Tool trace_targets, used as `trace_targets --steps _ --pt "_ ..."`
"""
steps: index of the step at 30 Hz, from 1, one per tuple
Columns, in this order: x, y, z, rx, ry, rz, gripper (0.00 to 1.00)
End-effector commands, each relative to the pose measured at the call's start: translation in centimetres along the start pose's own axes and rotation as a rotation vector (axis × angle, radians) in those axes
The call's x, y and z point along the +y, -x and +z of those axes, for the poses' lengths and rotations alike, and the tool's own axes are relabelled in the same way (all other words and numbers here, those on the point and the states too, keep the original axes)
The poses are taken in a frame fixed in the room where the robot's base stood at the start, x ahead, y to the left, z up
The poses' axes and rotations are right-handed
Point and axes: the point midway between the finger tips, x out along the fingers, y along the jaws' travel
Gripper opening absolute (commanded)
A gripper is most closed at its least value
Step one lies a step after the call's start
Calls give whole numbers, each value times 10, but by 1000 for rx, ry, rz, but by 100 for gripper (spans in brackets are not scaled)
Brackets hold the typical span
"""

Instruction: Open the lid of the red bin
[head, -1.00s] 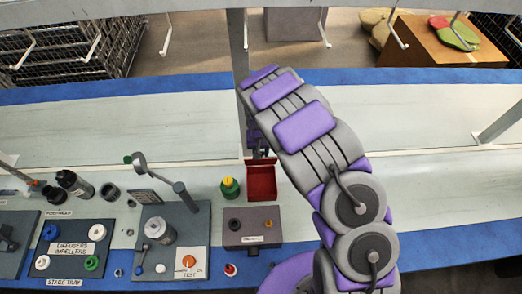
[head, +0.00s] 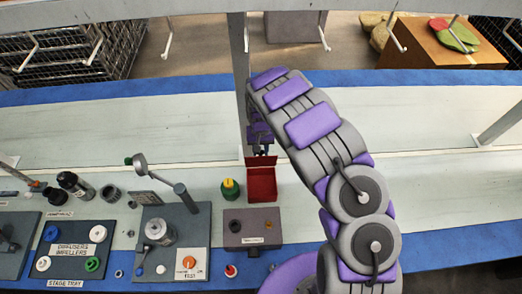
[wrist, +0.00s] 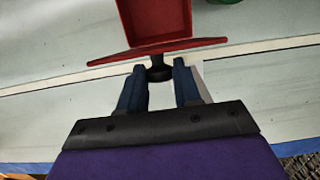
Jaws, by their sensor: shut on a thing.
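The red bin (head: 262,198) stands on the bench in the head view, with its inside visible from above. Its red lid (head: 259,162) is raised and stands roughly upright along the bin's far edge. In the wrist view the bin (wrist: 154,22) is at the top, and the lid (wrist: 105,59) shows nearly edge-on as a thin red strip. My gripper (wrist: 161,72) has its two dark blue fingers on either side of the lid's black knob (wrist: 160,73), shut on it. In the head view the gripper (head: 262,150) is small and partly hidden behind my arm, just behind the lid.
A green and yellow part (head: 230,189) stands close left of the bin. A grey box with two ports (head: 254,241) is in front of it. The test stand (head: 180,250) with its post is further left. A grey upright post (head: 239,70) rises near my arm. Bench right of the bin is clear.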

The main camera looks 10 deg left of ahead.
Motion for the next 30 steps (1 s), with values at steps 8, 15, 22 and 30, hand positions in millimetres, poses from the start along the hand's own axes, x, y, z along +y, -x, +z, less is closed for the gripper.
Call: trace_targets --steps 8,15,22,30 --pt "1 -1 -1 -18 -1 5 0" --pt "1 -1 -1 -18 -1 4 40" --pt "1 0 0 -16 0 3 58" --pt "2 2 0 -15 0 3 58"
